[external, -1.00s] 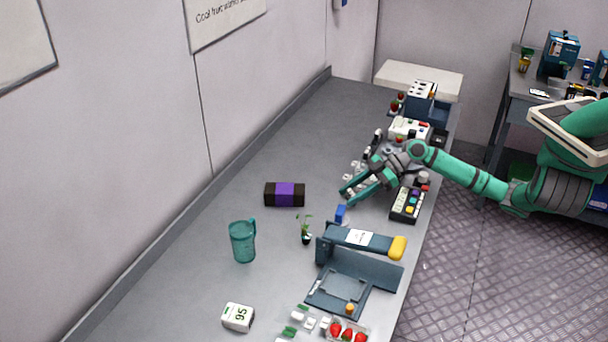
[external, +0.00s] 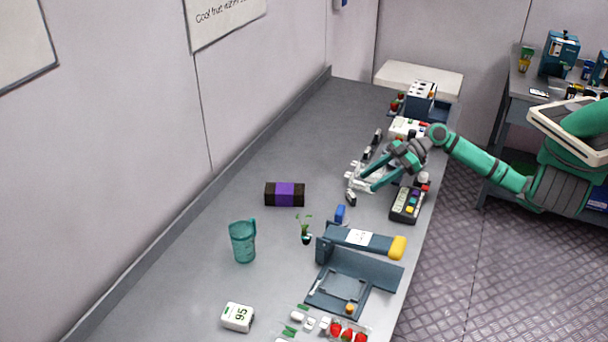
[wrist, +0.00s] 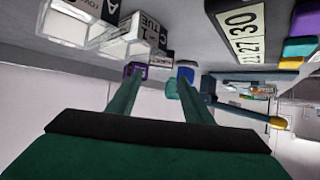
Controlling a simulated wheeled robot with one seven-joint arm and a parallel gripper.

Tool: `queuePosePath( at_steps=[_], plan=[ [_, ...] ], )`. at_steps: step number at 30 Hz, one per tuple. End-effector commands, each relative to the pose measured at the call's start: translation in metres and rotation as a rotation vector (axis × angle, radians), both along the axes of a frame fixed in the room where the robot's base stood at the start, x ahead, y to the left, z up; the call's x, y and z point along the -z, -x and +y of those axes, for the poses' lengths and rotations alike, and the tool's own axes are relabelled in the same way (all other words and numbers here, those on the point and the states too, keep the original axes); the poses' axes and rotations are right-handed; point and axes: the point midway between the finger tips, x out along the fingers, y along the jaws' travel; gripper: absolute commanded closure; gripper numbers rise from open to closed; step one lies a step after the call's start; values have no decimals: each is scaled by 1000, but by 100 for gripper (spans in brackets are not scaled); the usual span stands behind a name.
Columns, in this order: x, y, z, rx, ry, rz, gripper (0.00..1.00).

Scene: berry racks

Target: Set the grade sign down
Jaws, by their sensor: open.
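A small black-and-white sign (external: 350,198) stands on the bench just beyond my fingertips, at the near end of a group of white holders (external: 360,173). I take it for the grade sign; its lettering is too small to read there. In the wrist view a black-and-white card (wrist: 165,58) shows past and between the fingers, seemingly the same sign. Clear-and-white holders with lettered black cards (wrist: 128,38) are close by, one marked A. My gripper (external: 366,180) is open, with its fingers (wrist: 160,72) apart and apparently nothing between them.
A dark keypad device (external: 407,204) lies right of my gripper. A blue block (external: 340,213), a seedling (external: 305,236) and a purple-banded black box (external: 285,194) are nearer or left.

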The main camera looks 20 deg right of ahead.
Motion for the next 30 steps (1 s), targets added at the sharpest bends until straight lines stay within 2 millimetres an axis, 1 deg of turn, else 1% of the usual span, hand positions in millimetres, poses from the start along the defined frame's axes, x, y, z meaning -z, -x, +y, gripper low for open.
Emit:
queuePosePath(
  at_steps=[1, 3, 7, 12, 26, 28, 30],
  plan=[
    [-4, 0, -8, 1, 1, 0, 54],
    [-8, 0, -15, 1, 1, 0, 54],
    [-14, 0, -25, 0, 0, -1, 54],
    [-16, 0, -28, -1, 0, 0, 54],
    [-16, 0, -28, 0, -1, -1, 54],
    [-16, -1, -32, 10, 2, -4, 54],
    [-16, -5, -41, 40, 9, -13, 54]
  ],
)
